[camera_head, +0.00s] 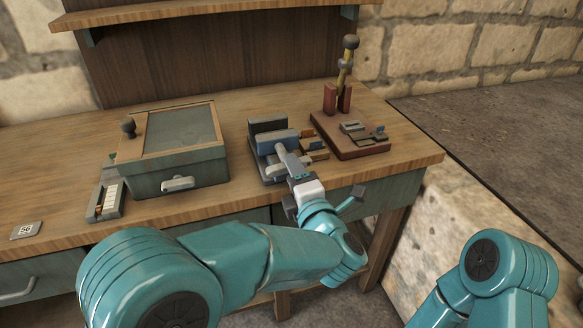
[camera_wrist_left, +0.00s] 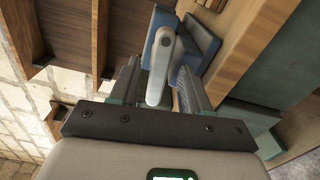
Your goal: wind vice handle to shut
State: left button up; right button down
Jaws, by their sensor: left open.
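The vice (camera_head: 268,126), with a dark back jaw and a blue-grey front jaw, stands near the front edge of the bench. It also shows in the left wrist view (camera_wrist_left: 200,42). Its pale grey handle (camera_wrist_left: 158,72) is a rounded bar that lies between the two fingers of my left gripper (camera_wrist_left: 156,82), with gaps visible at its sides. My left gripper is open. My right gripper is out of view.
A teal box (camera_head: 180,167) with a framed lid stands left of the vice. A wooden base (camera_head: 352,140) with red blocks and an upright rod stands to the right. A small slotted block (camera_head: 106,200) and a number tag (camera_head: 26,230) lie at the left.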

pick_arm(q)
jog(key=shift+s+r, duration=0.1)
dwell(0.3)
grip_shut()
jog(key=shift+m, duration=0.8)
grip_release()
